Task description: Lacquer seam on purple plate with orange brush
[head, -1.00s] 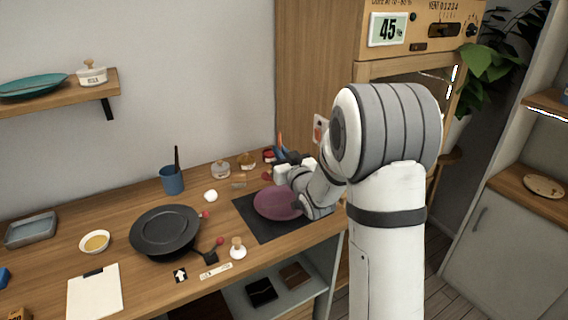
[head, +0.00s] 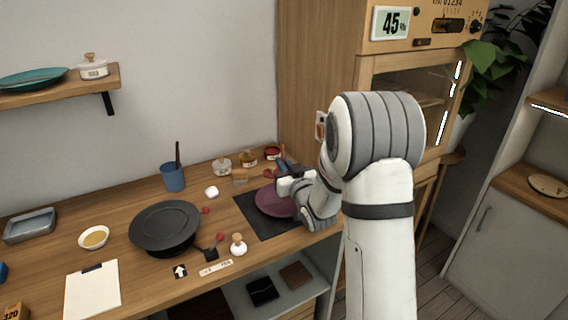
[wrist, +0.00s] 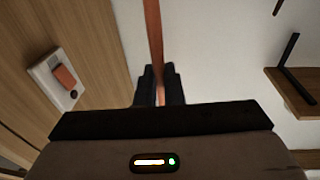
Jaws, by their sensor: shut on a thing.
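The purple plate (head: 273,201) lies on a dark mat (head: 251,219) at the right end of the bench; my gripper and forearm cover its right side. My gripper (head: 283,177) is above the plate's back right part. In the wrist view my gripper (wrist: 159,88) is shut on the orange brush (wrist: 154,35), whose orange shaft runs up between the fingers. The brush's tip and any seam on the plate are too small or hidden to make out.
A dark pan-like dish (head: 165,226), a blue cup (head: 173,178), small jars (head: 222,167) and a white stamp-like knob (head: 238,245) stand on the bench. A tall wooden cabinet (head: 310,80) rises behind my arm. A clipboard (head: 92,290) lies front left.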

